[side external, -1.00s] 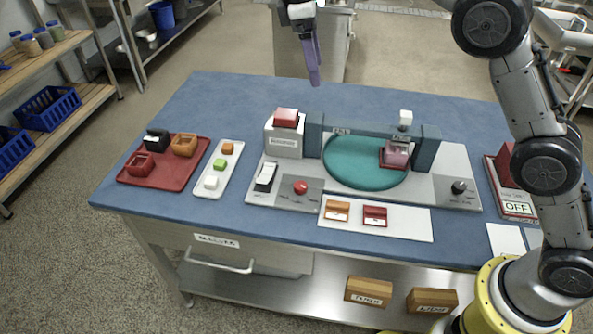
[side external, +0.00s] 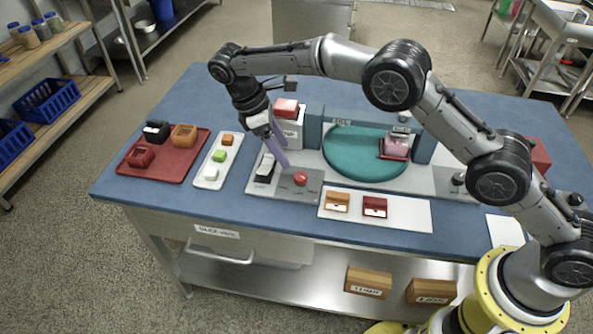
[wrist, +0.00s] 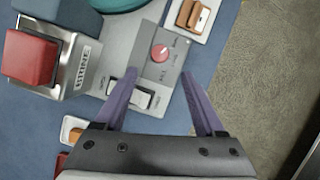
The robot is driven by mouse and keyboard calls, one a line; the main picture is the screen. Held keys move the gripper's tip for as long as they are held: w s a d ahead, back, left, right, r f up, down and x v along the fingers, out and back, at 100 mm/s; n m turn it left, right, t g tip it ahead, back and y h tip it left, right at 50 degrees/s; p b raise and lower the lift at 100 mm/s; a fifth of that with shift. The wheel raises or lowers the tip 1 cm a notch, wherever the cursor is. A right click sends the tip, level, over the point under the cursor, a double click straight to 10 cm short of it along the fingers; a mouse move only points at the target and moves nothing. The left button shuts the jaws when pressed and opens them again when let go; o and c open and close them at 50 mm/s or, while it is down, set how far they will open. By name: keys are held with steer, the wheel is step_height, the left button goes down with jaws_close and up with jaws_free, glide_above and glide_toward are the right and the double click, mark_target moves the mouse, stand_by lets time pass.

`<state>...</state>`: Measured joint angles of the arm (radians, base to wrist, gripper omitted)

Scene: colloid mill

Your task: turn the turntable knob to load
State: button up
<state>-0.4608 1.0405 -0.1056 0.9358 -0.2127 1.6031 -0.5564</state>
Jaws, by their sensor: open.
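A red round knob (side external: 300,178) sits on a grey plate at the front left of the machine base. It also shows in the wrist view (wrist: 159,53), with a light pointer mark and small labels I cannot read. My gripper (side external: 277,156) is above the left part of the base, fingers pointing down. In the wrist view its purple fingers (wrist: 158,75) are spread and empty, with the knob just beyond and between their tips, apart from them. The teal turntable (side external: 350,152) carries a pink-topped block at its right. A dark knob (side external: 458,179) at the right is partly hidden by my arm.
A black-and-white rocker switch (side external: 265,168) is beside the red knob. A steel box with a red top (side external: 286,108) stands behind it. A white board (side external: 335,215) with two small blocks lies in front. A red tray (side external: 165,175) and a white tray (side external: 208,178) are left.

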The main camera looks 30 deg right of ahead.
mark_target(299, 176)
steer(key=x, duration=0.9)
jaws_close()
